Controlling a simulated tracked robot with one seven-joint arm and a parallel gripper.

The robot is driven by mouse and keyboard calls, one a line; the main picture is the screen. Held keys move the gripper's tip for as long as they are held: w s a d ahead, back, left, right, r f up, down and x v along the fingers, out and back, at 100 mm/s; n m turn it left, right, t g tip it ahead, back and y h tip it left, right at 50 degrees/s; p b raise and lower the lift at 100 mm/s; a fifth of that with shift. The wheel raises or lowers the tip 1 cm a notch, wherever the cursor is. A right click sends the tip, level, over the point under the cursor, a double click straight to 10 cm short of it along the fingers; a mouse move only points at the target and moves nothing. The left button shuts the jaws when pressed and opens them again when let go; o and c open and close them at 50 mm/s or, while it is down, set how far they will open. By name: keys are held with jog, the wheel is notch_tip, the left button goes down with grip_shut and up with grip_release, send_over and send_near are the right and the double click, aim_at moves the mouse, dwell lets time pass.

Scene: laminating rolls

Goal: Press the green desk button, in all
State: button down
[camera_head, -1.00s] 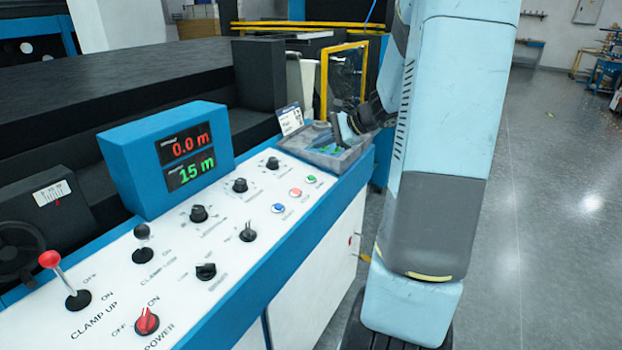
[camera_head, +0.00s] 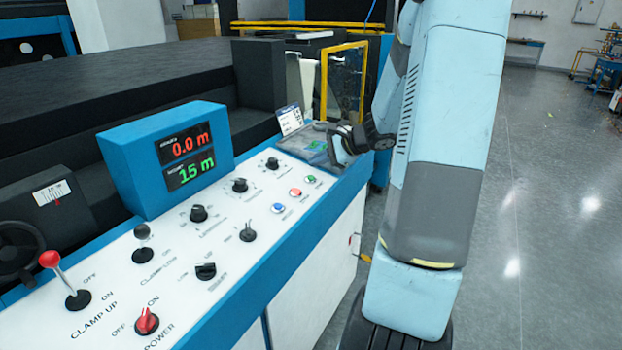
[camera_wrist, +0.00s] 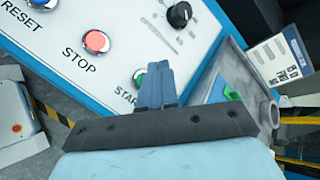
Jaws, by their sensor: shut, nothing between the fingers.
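The green button (camera_head: 309,179) sits at the right end of a row of three buttons on the white control panel (camera_head: 180,290). In the wrist view the green button (camera_wrist: 139,78) shows beside the word START, partly hidden by my fingertips. My gripper (camera_wrist: 157,72) is shut and empty. Its tips point at the panel just right of the green button in the wrist view; I cannot tell whether they touch it. In the head view my gripper (camera_head: 338,156) is over the panel's far end, at the grey tray, to the right of the button.
A red STOP button (camera_wrist: 97,41) and a blue RESET button (camera_head: 278,208) line up with the green one. A black knob (camera_wrist: 179,14) is close by. A grey tray (camera_wrist: 214,80) adjoins the panel's far end. The display box (camera_head: 130,160) stands at the panel's back.

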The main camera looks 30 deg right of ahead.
aim_at(311, 178)
jog(key=shift+w+a+f, duration=0.1)
jog(key=shift+w+f, duration=0.05)
jog(key=shift+f, duration=1.05)
